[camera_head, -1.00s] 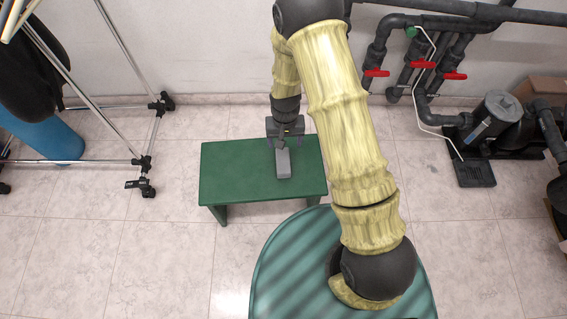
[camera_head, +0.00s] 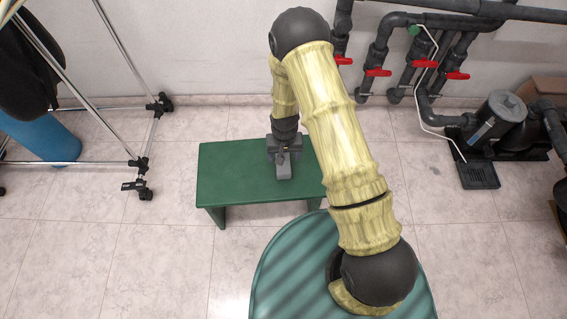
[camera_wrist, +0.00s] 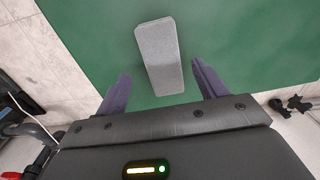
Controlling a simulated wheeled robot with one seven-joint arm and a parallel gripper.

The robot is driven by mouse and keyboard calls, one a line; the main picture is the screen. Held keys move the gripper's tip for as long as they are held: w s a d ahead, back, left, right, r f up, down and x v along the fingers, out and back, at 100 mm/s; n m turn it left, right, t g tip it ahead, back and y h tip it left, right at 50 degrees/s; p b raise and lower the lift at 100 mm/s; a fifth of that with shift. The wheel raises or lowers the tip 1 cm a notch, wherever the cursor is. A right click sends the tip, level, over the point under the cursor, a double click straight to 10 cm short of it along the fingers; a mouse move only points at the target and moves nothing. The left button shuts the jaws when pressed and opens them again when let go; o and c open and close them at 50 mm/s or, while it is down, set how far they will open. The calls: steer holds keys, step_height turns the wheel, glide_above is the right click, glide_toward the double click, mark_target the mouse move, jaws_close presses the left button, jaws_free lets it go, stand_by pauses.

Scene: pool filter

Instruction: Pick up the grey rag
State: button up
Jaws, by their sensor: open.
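The grey rag (camera_head: 283,172) looks like a grey block on the green bench (camera_head: 228,180). In the wrist view the rag (camera_wrist: 160,56) lies between and beyond the two fingers of my gripper (camera_wrist: 160,83), its near end between the fingertips. My gripper is open, with a gap on both sides of the rag. In the head view my gripper (camera_head: 284,152) is at the far end of the rag and hides part of it. I cannot tell how high the fingertips are above the bench.
A metal rack (camera_head: 143,165) on castors stands at the left with a blue cylinder (camera_head: 45,140). Pipes with red valves (camera_head: 378,72) and a pump (camera_head: 497,120) are at the back right. The bench top around the rag is clear.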

steer(key=f+b, duration=0.1)
steer(key=f, duration=0.3)
steer(key=shift+w+a+f+b, duration=0.15)
steer(key=shift+a+f+b, duration=0.05)
steer(key=shift+f+b, duration=0.15)
steer(key=c, duration=1.1)
